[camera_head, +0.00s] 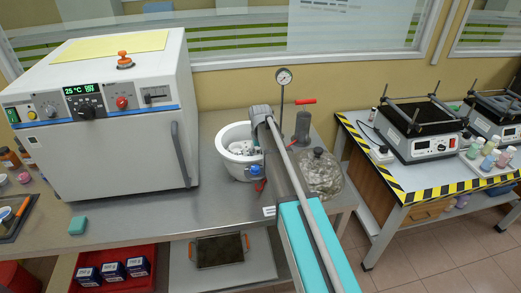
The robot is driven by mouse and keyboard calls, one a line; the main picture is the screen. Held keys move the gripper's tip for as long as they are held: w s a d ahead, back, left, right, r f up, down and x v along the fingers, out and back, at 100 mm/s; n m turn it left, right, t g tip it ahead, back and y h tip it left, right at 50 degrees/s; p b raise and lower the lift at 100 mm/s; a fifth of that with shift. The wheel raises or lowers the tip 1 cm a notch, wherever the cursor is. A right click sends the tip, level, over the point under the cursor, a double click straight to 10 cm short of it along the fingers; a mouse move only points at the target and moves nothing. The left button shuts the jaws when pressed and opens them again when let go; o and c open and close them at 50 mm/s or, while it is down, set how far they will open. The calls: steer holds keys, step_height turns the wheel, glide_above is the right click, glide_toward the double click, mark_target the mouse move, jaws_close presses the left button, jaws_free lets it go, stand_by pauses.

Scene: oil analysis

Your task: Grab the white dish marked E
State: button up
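A white round bowl-like vessel (228,137) stands on the grey bench right of the oven. Small whitish items (241,148) show inside it. They are too small to tell apart, and I cannot read a letter E on any of them. My arm reaches in from the lower right, and its grey end (261,113) is over the right side of the vessel. The arm hides part of the vessel's right rim. The fingers of my gripper cannot be made out, so I cannot tell whether it is open, shut or holding anything.
A white oven (110,150) with a 25 °C display fills the bench's left. A pressure gauge (284,76) and a clear glass vessel (320,174) stand close to the arm. A teal block (77,225) lies near the front edge. A hazard-striped table (400,190) is at right.

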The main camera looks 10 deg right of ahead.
stand_by(0.3)
jaws_close()
stand_by(0.3)
steer(key=shift+r, duration=0.2)
step_height(320, 180, up, 10)
steer(key=p, duration=1)
steer(key=shift+f, duration=0.2)
stand_by(0.4)
